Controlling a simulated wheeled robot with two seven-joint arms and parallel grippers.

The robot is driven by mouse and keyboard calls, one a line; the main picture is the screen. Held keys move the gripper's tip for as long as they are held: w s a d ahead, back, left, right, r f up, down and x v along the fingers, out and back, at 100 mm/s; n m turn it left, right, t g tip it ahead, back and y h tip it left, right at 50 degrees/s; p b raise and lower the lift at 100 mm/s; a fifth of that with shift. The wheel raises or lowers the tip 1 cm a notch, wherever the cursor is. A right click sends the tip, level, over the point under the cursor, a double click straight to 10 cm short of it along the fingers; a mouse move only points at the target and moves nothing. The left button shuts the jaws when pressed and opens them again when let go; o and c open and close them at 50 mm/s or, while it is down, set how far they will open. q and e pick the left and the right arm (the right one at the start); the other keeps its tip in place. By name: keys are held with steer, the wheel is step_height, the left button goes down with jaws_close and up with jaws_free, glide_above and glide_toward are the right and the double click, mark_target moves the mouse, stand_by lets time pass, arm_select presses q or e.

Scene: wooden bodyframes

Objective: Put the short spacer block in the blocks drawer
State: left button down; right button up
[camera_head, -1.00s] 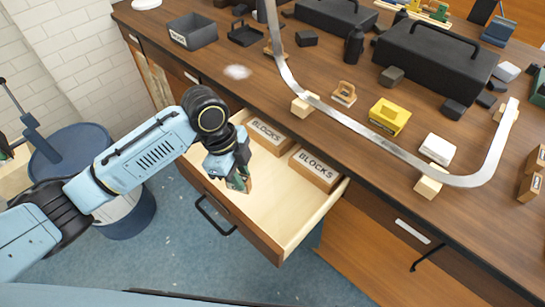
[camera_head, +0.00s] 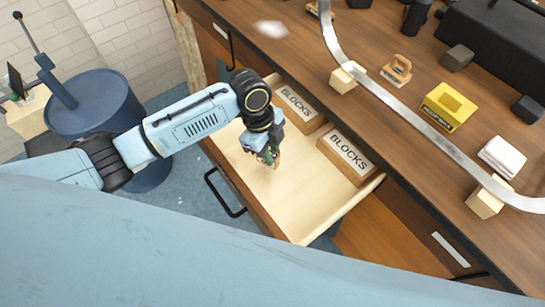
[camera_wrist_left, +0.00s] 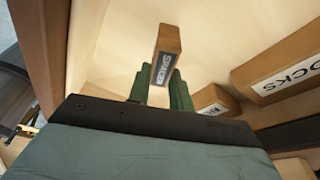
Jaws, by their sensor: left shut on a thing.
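The short spacer block (camera_wrist_left: 165,65) is a small brown wooden block with a "SPACER" label, held in my left gripper in the left wrist view. My left gripper (camera_head: 270,157) is shut on it, over the inside of the open drawer (camera_head: 312,222) in the head view. The wrist view shows the pale drawer floor behind the block; I cannot tell whether the block touches it. Two wooden blocks labelled "BLOCKS" lie along the drawer's far side, one at the back (camera_head: 296,103) and one nearer the right (camera_head: 346,157). My right gripper is not in view.
The wooden workbench (camera_head: 310,50) rises beyond the drawer. On it are a curved metal strip (camera_head: 400,110) on wooden supports, a yellow box (camera_head: 448,106) and a white block (camera_head: 503,156). A blue drum (camera_head: 95,100) stands at left. The drawer's front half is clear.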

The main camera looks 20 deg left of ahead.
arm_select(q)
steer(key=x, duration=0.3)
steer(key=shift+a+f+b, duration=0.3)
steer(key=shift+a, duration=0.05)
steer(key=shift+f, duration=0.1)
steer(key=c, duration=1.3)
jaws_free()
steer(key=shift+w, duration=0.1)
steer(key=shift+o, duration=0.2)
steer(key=p+v, duration=0.2)
steer(key=v, duration=0.9)
steer(key=shift+a+r, duration=0.15)
steer(key=shift+r, duration=0.45)
